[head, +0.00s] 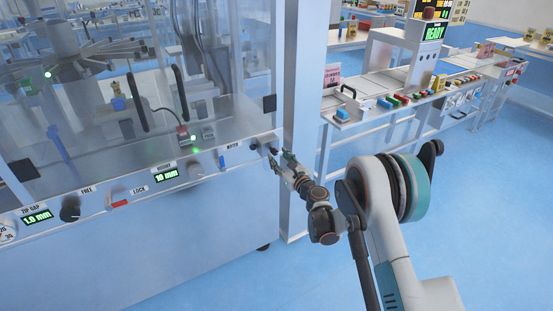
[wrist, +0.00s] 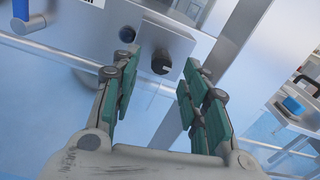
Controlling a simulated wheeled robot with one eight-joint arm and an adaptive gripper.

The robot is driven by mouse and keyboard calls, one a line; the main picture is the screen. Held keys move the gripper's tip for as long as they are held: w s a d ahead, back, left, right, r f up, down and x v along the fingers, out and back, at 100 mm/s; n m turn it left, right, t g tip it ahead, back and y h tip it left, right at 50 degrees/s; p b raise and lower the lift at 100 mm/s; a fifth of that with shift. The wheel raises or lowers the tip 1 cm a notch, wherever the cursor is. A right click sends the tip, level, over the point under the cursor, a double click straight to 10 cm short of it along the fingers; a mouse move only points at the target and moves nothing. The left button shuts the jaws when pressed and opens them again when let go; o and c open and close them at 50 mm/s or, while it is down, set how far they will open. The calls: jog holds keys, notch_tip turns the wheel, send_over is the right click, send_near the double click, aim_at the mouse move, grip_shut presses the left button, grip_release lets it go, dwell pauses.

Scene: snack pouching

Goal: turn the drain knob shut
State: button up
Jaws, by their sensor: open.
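My gripper (head: 281,160) is at the right end of the machine's front panel in the head view. In the wrist view my gripper (wrist: 159,68) is open, with its green-padded fingers apart and nothing held. A round black knob (wrist: 161,62) with a pale mark shows between the fingertips in that view; I cannot tell whether they touch it. A smaller black knob (wrist: 127,34) sits to its upper left. No drain label is readable. In the head view the fingers partly cover this end of the panel.
The panel also has a large black knob (head: 70,208), a grey knob (head: 195,170), and a red lock lever (head: 120,203). A metal post (head: 297,110) stands close beside my gripper. A bench with coloured blocks (head: 395,100) is behind; blue floor on the right is open.

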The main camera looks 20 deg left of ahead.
aim_at(276, 154)
jog(key=shift+b+x, duration=0.3)
jog(key=shift+x, duration=1.25)
grip_shut()
